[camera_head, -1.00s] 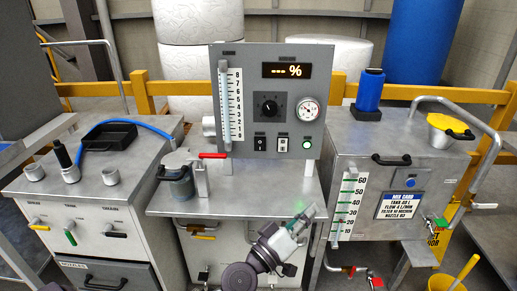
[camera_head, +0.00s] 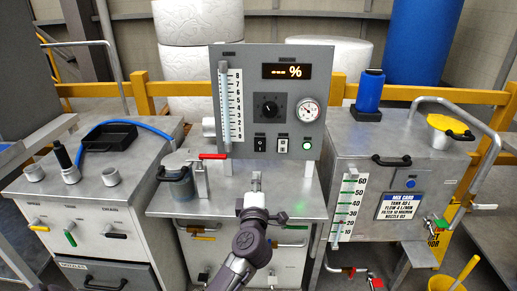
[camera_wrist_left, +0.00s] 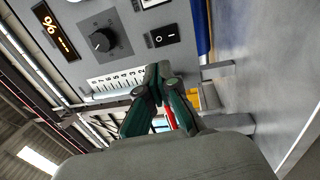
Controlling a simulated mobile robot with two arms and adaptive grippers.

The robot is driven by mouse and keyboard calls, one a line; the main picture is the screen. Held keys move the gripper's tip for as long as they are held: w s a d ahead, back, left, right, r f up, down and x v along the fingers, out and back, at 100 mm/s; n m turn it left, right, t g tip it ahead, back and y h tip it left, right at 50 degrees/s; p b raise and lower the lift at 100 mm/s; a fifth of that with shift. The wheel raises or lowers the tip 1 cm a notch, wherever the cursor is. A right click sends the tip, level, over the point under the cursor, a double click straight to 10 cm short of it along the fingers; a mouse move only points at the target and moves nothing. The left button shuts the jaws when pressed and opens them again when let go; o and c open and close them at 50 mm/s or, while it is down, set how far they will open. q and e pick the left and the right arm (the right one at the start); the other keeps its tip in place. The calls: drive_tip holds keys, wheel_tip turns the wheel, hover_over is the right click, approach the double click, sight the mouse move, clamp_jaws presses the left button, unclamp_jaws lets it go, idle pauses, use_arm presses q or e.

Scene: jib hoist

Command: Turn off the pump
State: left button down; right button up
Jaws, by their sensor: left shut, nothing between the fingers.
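The grey control panel (camera_head: 240,60) stands on the middle cabinet. Low on it are a black rocker switch (camera_head: 260,144), a white switch (camera_head: 282,144) and a green lamp (camera_head: 307,144). The display (camera_head: 287,71) reads dashes and %. In the left wrist view the black rocker (camera_wrist_left: 165,36) shows 1 and 0 marks; which way it is pressed I cannot tell. My left gripper (camera_head: 256,178) is just below the black switch in the head view, apart from it. In the wrist view its fingers (camera_wrist_left: 158,76) are together, empty, beside the rocker.
A round knob (camera_head: 268,106), a gauge (camera_head: 308,111) and a level scale (camera_head: 225,105) are on the panel. A red-handled valve (camera_head: 213,156) sits left of the gripper on the cabinet top (camera_head: 300,185). A tank with a mix card (camera_head: 397,205) stands at right.

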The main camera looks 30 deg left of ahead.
sight(259, 143)
use_arm(q)
drive_tip(key=b+x, duration=0.1)
drive_tip(key=x, duration=1.2)
drive_tip(key=shift+w+a+r, duration=0.1)
drive_tip(key=shift+w+a, duration=0.1)
drive_tip(key=shift+w, duration=0.15)
